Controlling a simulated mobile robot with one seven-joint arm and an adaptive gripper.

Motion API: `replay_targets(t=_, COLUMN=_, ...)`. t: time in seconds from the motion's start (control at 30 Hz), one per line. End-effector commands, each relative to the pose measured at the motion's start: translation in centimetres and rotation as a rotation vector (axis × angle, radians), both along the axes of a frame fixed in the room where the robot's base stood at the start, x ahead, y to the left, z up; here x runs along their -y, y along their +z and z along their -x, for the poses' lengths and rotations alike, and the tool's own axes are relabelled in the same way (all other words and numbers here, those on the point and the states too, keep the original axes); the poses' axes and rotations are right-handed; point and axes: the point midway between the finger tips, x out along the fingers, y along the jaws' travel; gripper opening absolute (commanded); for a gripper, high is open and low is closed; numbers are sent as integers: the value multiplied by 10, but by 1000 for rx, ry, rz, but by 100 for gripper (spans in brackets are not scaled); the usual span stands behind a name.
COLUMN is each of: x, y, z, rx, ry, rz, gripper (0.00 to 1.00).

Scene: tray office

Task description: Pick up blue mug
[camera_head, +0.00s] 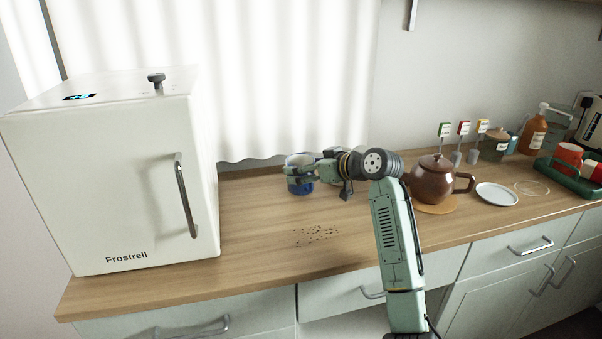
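A blue mug (301,187) with a pale upper part and rim stands on the wooden counter, right of the white fridge. My gripper (299,172) reaches in from the right at the mug's upper part. Its fingers overlap the mug in this view. I cannot tell whether they are closed on it or only around it. The mug looks upright, and its base appears at or very near the counter. Part of the mug is hidden by my gripper.
A white fridge (110,180) stands at the left. Dark crumbs (315,236) lie on the counter (255,245) in front of the mug. A brown teapot (432,182), a white plate (497,194) and a green tray (570,178) with a red mug (569,154) are at the right.

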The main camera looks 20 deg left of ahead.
Motion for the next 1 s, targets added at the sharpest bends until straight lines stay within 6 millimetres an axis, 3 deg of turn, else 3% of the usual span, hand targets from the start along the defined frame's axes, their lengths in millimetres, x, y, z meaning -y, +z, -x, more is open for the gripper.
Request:
replay_targets(t=0.13, x=-14, y=-5, z=-6, rx=-1, ry=0, rz=0, gripper=83)
replay_targets(t=0.4, x=-16, y=-8, z=-7, rx=0, ry=0, rz=-1, gripper=83)
replay_targets(t=1.0, x=-15, y=-7, z=-7, rx=0, ry=0, rz=-1, gripper=43)
